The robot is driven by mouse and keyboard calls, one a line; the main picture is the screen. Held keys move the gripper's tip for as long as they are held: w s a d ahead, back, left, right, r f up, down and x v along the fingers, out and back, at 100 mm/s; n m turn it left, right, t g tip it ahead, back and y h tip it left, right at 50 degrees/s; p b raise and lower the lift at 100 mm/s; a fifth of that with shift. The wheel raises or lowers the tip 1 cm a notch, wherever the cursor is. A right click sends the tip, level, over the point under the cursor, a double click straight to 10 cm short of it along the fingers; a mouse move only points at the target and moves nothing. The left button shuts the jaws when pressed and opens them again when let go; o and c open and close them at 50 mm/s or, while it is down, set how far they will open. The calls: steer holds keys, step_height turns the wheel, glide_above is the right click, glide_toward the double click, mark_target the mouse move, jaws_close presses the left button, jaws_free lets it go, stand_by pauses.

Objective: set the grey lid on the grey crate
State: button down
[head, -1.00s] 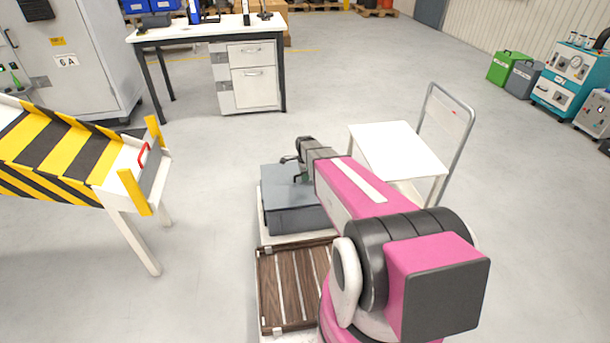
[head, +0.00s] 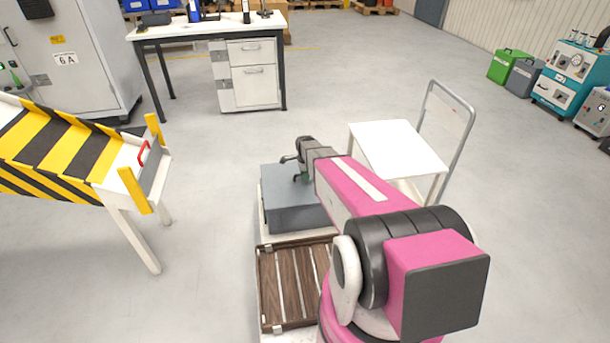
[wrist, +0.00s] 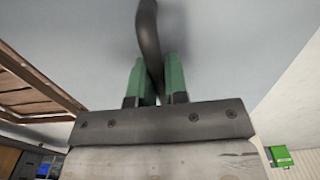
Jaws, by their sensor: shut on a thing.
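The grey lid (head: 279,183) lies over the grey crate (head: 285,220) in the head view, its edges about in line with the crate walls; no clear gap shows between them. My gripper (head: 297,177) is above the lid, partly hidden by my pink arm. In the wrist view my gripper's green fingers (wrist: 157,80) are shut on the lid's dark bar handle (wrist: 149,35), with the lid's pale grey surface (wrist: 220,50) filling the view. The right side of lid and crate is hidden behind my arm.
A brown slatted wooden deck (head: 282,290) is in front of the crate. A white cart (head: 398,148) stands to the right. A yellow-and-black striped chute (head: 75,155) is at the left. A workbench (head: 215,28) stands behind, with open floor between.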

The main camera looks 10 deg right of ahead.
steer(key=shift+f, duration=0.15)
steer(key=c, duration=1.1)
jaws_free()
steer(key=shift+o, duration=0.2)
step_height(320, 180, up, 11)
steer(key=shift+f, duration=0.1)
steer(key=s+r+n, duration=0.3)
steer(key=s+n, duration=0.6)
steer(key=s, duration=0.3)
steer(key=s+r+n, duration=0.4)
steer(key=s+n, duration=0.5)
steer(key=s, duration=0.3)
steer(key=shift+s+r, duration=0.2)
steer(key=shift+r, duration=0.05)
